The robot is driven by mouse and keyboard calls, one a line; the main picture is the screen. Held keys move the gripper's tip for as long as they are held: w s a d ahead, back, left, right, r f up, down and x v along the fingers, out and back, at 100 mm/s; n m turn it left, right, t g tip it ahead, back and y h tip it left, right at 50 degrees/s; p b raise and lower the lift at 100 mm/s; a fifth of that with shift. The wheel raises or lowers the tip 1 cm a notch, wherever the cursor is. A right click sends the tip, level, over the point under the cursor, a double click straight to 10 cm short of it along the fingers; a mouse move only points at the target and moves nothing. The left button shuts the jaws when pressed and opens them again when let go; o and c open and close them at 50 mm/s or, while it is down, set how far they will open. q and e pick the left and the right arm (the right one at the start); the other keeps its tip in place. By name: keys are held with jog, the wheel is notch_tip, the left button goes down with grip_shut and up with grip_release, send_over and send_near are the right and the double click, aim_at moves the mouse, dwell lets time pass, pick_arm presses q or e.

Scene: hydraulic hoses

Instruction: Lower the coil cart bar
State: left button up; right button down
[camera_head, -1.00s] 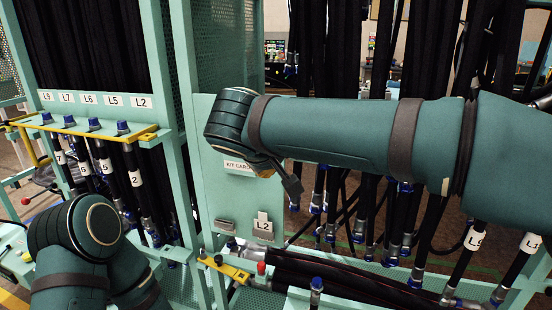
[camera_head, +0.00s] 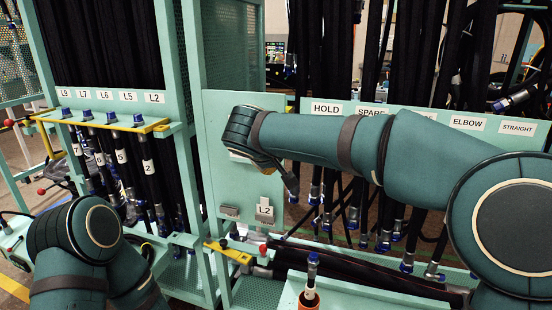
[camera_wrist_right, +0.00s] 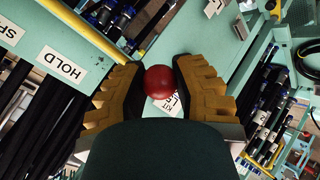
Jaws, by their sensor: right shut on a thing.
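In the right wrist view my right gripper (camera_wrist_right: 160,88) is closed around a red ball knob (camera_wrist_right: 159,81), with one ribbed tan finger on each side. A yellow bar (camera_wrist_right: 88,27) runs diagonally at the upper left of that view; whether the knob joins it is hidden. In the head view my right arm reaches in from the right, and its wrist hides most of the gripper in front of the teal card panel (camera_head: 218,187). I cannot tell which yellow part is the coil cart bar. My left arm is at the lower left; its gripper does not show.
A yellow-edged rack (camera_head: 98,122) holds blue-capped hoses at the left. A small yellow bracket (camera_head: 229,252) and a separate red knob (camera_head: 263,249) sit below the panel. Black hoses hang behind a labelled rail (camera_head: 420,118). A blue-capped fitting (camera_head: 313,262) stands at the bottom.

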jog(key=shift+s+a+f, duration=0.1)
jog(key=shift+a+f, duration=0.1)
jog(key=shift+a, duration=0.05)
jog(key=c, duration=0.6)
grip_release()
jog(key=shift+c, duration=0.2)
jog(key=shift+d+r, duration=0.1)
jog(key=shift+s+r, duration=0.1)
jog(key=shift+r, duration=0.05)
jog(key=v, duration=1.1)
jog(key=shift+s+r, duration=0.2)
jog(key=shift+s, duration=0.05)
